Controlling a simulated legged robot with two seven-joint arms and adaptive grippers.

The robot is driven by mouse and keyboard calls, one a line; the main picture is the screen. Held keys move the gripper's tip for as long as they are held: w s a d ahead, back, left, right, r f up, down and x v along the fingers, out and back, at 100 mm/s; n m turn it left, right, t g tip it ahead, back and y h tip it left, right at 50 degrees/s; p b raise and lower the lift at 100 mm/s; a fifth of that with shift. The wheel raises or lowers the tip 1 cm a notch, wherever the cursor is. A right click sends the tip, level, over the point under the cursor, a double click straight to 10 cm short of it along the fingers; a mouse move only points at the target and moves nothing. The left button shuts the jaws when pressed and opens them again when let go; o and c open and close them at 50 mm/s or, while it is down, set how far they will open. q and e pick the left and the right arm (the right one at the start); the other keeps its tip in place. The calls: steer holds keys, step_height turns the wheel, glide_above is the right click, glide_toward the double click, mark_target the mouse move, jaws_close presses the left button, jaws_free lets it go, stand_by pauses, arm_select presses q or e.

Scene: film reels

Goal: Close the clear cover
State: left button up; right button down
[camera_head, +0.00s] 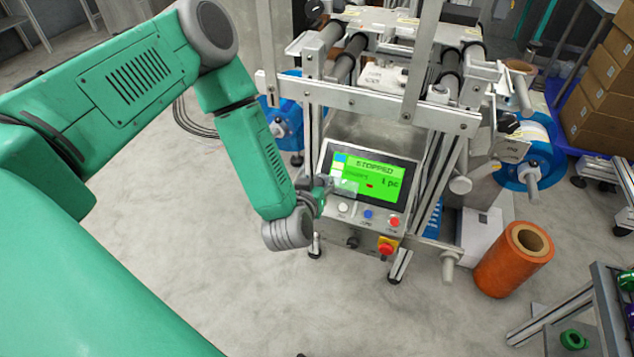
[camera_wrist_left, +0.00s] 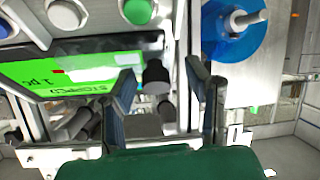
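The control panel (camera_head: 365,188) of the machine has a green screen reading "STOPPED", with white, blue and red buttons below it. A small see-through piece (camera_head: 346,187), which looks like the clear cover, stands up above the white button (camera_head: 343,208), over the screen's lower left. My left gripper (camera_head: 324,188) is just left of it, at the panel's left edge. In the left wrist view my left gripper's fingers (camera_wrist_left: 161,95) are apart, with no object clearly held. My right gripper is not in view.
A red and yellow stop knob (camera_head: 387,246) sits on the machine's front, below the panel. The metal frame and rollers (camera_head: 400,60) rise behind the panel. An orange roll (camera_head: 513,260) stands on the floor at right. The floor in front is clear.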

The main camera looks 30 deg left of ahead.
arm_select(q)
steer(key=shift+d+r, duration=0.1)
steer(key=shift+d, duration=0.15)
jaws_close()
steer(key=s+f, duration=0.3)
steer(key=f, duration=0.1)
steer(key=shift+s+d, duration=0.35)
steer(key=shift+d, duration=0.05)
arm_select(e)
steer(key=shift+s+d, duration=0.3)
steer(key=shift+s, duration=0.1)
arm_select(q)
jaws_free()
steer(key=shift+a, duration=0.1)
steer(key=shift+r, duration=0.1)
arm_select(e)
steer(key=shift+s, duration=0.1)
arm_select(q)
steer(key=v, duration=1.2)
steer(key=shift+w, duration=0.1)
